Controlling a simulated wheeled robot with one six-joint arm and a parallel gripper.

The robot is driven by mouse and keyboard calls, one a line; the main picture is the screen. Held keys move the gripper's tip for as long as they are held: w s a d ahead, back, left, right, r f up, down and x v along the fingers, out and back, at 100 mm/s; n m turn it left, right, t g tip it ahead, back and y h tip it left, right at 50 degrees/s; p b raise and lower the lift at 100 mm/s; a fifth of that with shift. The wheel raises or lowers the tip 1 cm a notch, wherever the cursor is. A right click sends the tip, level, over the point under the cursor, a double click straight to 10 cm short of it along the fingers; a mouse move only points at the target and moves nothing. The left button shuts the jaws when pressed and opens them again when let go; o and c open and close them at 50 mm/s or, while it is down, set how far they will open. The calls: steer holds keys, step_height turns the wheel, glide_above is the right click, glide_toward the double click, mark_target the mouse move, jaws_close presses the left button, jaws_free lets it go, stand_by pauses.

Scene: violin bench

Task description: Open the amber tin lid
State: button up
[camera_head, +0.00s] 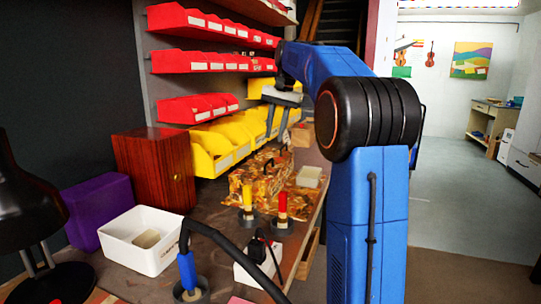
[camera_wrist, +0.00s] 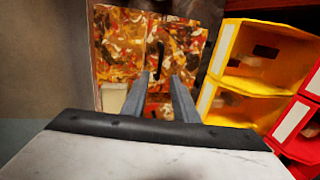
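The amber tin (camera_head: 243,184) is a box with a mottled amber, brown and cream surface, standing on the bench. Its lid appears to be the mottled top with a dark handle (camera_head: 268,162); I see no open gap. In the wrist view the mottled lid (camera_wrist: 122,45) fills the upper middle, with the dark upright handle (camera_wrist: 159,62) on it. My gripper (camera_head: 274,137) hangs over the tin with its fingers pointing down. In the wrist view the gripper (camera_wrist: 160,78) is open, its fingers apart and empty, and the handle shows beyond and between the tips.
Yellow bins (camera_head: 213,146) line the bench behind the tin and show close on the right in the wrist view (camera_wrist: 265,48). A small pale container (camera_head: 309,177) stands at its right. Yellow-handled (camera_head: 248,195) and red-handled (camera_head: 283,205) tools stand in front. A wooden cabinet (camera_head: 152,168) is left.

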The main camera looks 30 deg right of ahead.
mark_target(269, 161)
steer(key=f, duration=0.3)
steer(key=w+f, duration=0.1)
steer(key=f, duration=0.1)
steer(key=a+f, duration=0.1)
steer(key=f, duration=0.2)
steer(key=shift+w+a+f, duration=0.1)
steer(key=shift+w+f, duration=0.1)
steer(key=shift+f, duration=0.15)
jaws_close()
stand_by(1.0)
